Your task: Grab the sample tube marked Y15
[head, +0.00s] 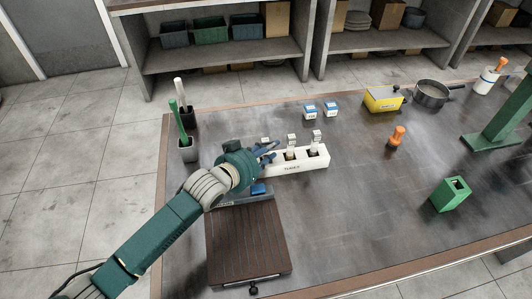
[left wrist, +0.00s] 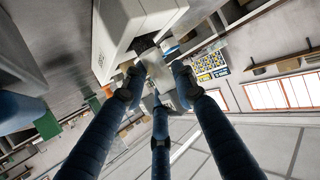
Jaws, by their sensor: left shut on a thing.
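A white tube rack (head: 299,165) stands on the dark table. Two sample tubes with white tags, a middle one (head: 291,146) and a right one (head: 316,142), stand upright in it. My left gripper (head: 268,153) is at the rack's left end, its blue fingers closed around a third, pale tube. In the left wrist view the fingers are shut on this tube (left wrist: 160,72), against the white rack (left wrist: 125,30). The tag writing is too small to read, so I cannot tell which is Y15. The fingers hide much of the held tube. My right gripper is out of view.
A brown ribbed board (head: 246,245) lies below my left arm. Dark holders (head: 188,152) with upright handles stand at the left.

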